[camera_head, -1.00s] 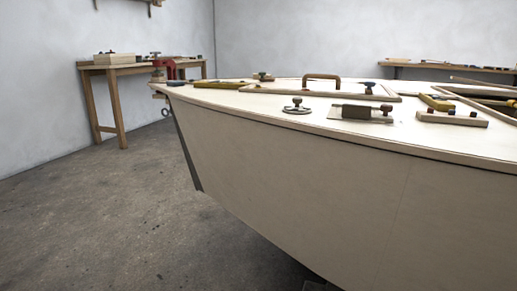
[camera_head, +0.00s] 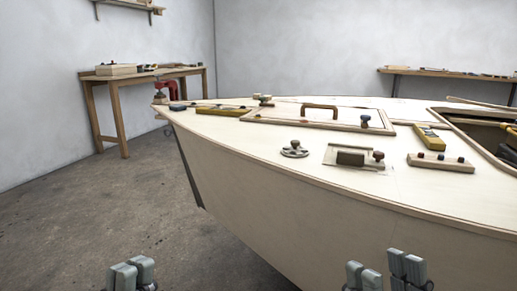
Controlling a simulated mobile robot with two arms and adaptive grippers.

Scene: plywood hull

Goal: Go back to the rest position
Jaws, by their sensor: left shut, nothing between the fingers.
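My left gripper (camera_head: 132,274) shows at the bottom left of the head view. Its grey fingertips are together with nothing between them, over the concrete floor. My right gripper (camera_head: 385,271) shows at the bottom, right of the middle, in front of the hull's side. Its grey fingers stand apart with an empty gap between them. Both point upward in the picture, and neither overlaps any tool on the deck. The lower parts of both grippers and the arms are cut off by the frame's bottom edge.
The plywood hull (camera_head: 262,190) fills the right and middle, with its deck edge above my grippers. Several tools lie on deck, including a block plane (camera_head: 355,158) and a sanding block (camera_head: 440,162). A workbench (camera_head: 118,107) stands at the back left. Open floor (camera_head: 85,220) lies left.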

